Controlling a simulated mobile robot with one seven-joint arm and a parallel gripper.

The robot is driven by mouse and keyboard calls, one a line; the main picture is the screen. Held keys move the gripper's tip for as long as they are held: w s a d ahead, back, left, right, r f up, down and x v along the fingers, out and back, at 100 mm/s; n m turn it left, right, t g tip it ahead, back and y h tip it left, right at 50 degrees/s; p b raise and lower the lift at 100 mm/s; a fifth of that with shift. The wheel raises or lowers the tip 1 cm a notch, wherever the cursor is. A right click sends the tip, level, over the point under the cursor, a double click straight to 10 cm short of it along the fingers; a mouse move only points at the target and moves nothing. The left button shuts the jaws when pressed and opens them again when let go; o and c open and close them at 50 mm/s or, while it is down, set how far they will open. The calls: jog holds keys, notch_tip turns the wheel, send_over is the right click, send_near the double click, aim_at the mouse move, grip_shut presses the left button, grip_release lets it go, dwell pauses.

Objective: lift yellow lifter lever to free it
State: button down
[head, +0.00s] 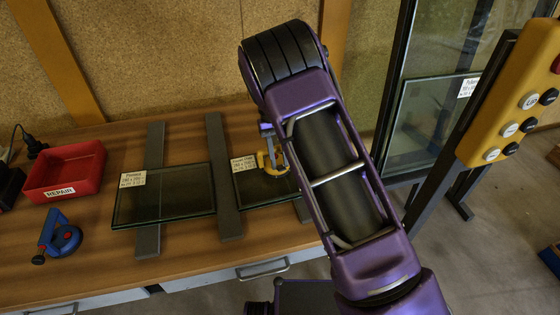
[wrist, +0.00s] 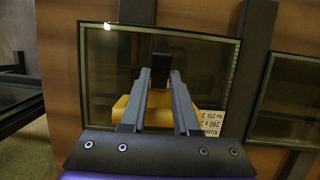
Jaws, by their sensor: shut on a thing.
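The yellow lifter (head: 266,161) sits on the right-hand glass pane (head: 262,186) on the bench, partly hidden by my arm in the head view. In the wrist view its yellow body (wrist: 208,121) lies on the glass behind my fingers. My gripper (wrist: 162,76) is over the lifter, with a dark upright part, seemingly its lever (wrist: 160,64), between the fingertips. The fingers are shut on this lever. My gripper is mostly hidden behind my arm in the head view. Whether the lever is raised or down cannot be told.
A second labelled pane (head: 180,198) lies to the left on dark rails (head: 222,175). A blue lifter (head: 62,240) and a red REPAIR bin (head: 65,173) stand further left. A yellow button panel (head: 510,95) and upright glass frame (head: 432,110) are on the right.

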jog(key=shift+w+a+g, duration=0.1)
jog(key=shift+w+g, duration=0.25)
jog(key=shift+g, duration=0.45)
jog(key=c, duration=0.6)
grip_release()
jog(key=shift+c, duration=0.2)
jog(key=shift+r, duration=0.1)
jog(key=v, duration=1.2)
jog(key=shift+w+a, duration=0.15)
jog(key=shift+a, duration=0.1)
